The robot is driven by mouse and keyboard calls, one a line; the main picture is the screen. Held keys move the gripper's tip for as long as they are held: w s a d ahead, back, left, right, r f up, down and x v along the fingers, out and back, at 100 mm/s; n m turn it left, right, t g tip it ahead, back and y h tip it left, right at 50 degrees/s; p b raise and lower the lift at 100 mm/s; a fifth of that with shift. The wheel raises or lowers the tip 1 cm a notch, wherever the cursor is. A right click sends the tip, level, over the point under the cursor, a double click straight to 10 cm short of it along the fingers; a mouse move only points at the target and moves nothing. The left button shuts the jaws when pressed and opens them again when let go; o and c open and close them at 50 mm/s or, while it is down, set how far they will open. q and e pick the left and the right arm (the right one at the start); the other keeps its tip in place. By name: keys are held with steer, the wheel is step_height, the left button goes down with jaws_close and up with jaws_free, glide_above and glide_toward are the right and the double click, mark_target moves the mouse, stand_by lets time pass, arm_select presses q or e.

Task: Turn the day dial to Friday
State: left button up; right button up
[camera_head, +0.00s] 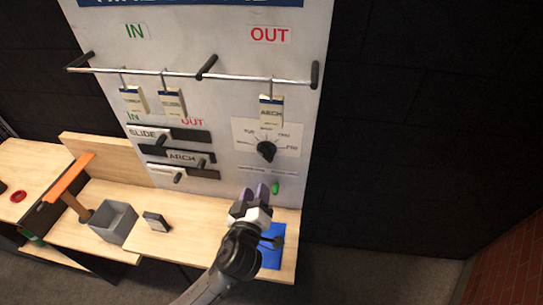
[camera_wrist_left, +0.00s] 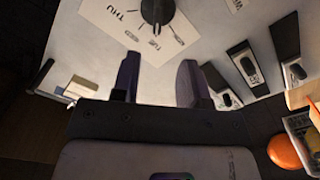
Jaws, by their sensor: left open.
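The day dial (camera_head: 266,151) is a black knob on a white card, with day labels in an arc over it, on the upright white board. It also shows at the top edge of the wrist view (camera_wrist_left: 157,11), partly cut off. I cannot tell which day its pointer marks. My left gripper (camera_head: 261,190) is open and empty, its purple-grey fingers just below the dial card and apart from the knob. In the wrist view its two fingers (camera_wrist_left: 158,80) are spread, with the board behind the gap. My right gripper is not in view.
Sliders (camera_head: 182,157) lie left of the dial; tags (camera_head: 271,109) hang from a rail (camera_head: 205,73) above. On the wooden bench stand a grey bin (camera_head: 114,222), a small block (camera_head: 156,221) and a blue mat (camera_head: 273,257).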

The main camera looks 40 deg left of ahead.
mark_target(266, 158)
arm_select(q)
steer(key=shift+n, duration=0.5)
steer(key=p+x, duration=0.2)
steer(key=x, duration=1)
steer(key=shift+w+d, duration=0.1)
steer(key=shift+d, duration=0.1)
steer(key=shift+x, duration=0.9)
jaws_close()
